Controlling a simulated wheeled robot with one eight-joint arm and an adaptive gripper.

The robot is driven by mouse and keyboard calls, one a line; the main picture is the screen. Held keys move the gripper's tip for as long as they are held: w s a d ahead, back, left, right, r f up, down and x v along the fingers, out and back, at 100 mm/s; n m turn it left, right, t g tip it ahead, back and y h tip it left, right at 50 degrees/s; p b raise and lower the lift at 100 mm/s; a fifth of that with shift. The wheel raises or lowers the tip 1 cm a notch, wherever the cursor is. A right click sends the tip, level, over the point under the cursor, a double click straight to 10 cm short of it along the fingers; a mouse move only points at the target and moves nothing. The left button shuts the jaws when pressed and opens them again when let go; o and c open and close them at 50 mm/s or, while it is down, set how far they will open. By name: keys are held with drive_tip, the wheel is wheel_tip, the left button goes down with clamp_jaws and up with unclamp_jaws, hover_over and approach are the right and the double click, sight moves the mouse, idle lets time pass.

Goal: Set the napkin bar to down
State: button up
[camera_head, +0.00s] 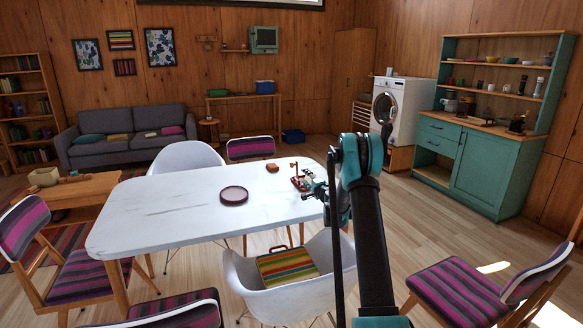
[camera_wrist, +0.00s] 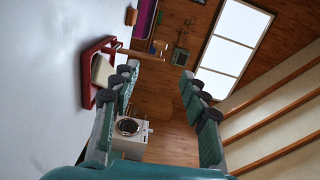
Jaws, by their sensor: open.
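The napkin holder (camera_head: 303,183) is a small red piece near the right end of the white table. In the wrist view the red holder (camera_wrist: 89,72) lies at the left with pale napkins (camera_wrist: 103,70) in it. A thin wooden bar (camera_wrist: 143,54) sticks out from it, away from the tabletop, so it looks raised. In the head view a short upright (camera_head: 294,168) shows there. My gripper (camera_wrist: 158,75) is open and empty, its left finger close beside the holder; I cannot tell if they touch. My gripper (camera_head: 319,188) partly hides the holder in the head view.
The white table (camera_head: 160,205) also bears a dark red round tray (camera_head: 234,195) and a small brown item (camera_head: 272,168). A white chair (camera_head: 290,290) with a striped case (camera_head: 287,265) stands at the table's near side. Most of the tabletop is clear.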

sight(292, 165)
drive_tip(key=x, duration=1.7)
drive_tip(key=shift+a, duration=0.1)
clamp_jaws()
